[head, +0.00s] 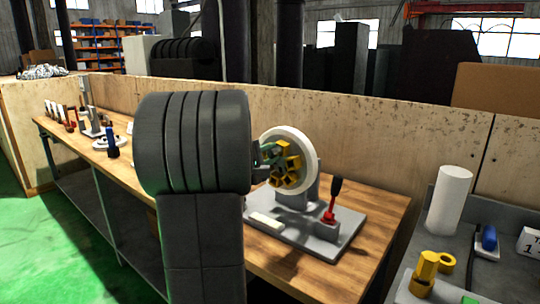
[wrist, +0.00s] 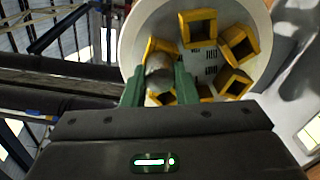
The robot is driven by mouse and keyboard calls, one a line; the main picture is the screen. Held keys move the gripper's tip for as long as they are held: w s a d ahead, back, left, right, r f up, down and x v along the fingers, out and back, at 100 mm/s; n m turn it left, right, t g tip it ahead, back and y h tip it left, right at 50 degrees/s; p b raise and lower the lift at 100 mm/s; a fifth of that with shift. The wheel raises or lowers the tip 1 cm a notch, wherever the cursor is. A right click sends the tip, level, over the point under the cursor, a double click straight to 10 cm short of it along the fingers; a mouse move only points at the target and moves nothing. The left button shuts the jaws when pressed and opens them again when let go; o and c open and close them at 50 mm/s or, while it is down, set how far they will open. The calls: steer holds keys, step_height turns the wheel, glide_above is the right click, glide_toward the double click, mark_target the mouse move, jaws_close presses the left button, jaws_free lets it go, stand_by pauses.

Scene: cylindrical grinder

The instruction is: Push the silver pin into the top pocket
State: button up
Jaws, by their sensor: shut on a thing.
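The silver pin (wrist: 159,64) is between the green fingertips of my gripper (wrist: 160,86) in the wrist view. My gripper is shut on it. The pin's far end lines up with a yellow pocket (wrist: 153,46) at the left of the group; I cannot tell whether it is inside. The round white-rimmed wheel (head: 313,160) carries several yellow square pockets (head: 288,172), open at the front. Other pockets (wrist: 198,24) in the wrist view look empty. In the head view my green fingertips (head: 268,156) are at the wheel's left side, and the pin is not clearly visible.
The wheel stands on a grey base plate (head: 335,228) with a red lever (head: 330,216) at its right, on a wooden table (head: 285,264). A grey side bench holds a white cylinder (head: 450,200) and yellow parts (head: 425,272). A wooden panel (head: 385,145) runs behind.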

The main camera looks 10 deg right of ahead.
steer(key=o, duration=1.1)
steer(key=shift+c, duration=0.2)
steer(key=b+v, duration=0.1)
steer(key=v, duration=1.2)
steer(key=shift+s+a, duration=0.25)
steer(key=shift+a, duration=0.05)
steer(key=p+x, duration=0.1)
steer(key=x, duration=1.3)
steer(key=shift+s+a, duration=0.15)
steer(key=shift+a, duration=0.1)
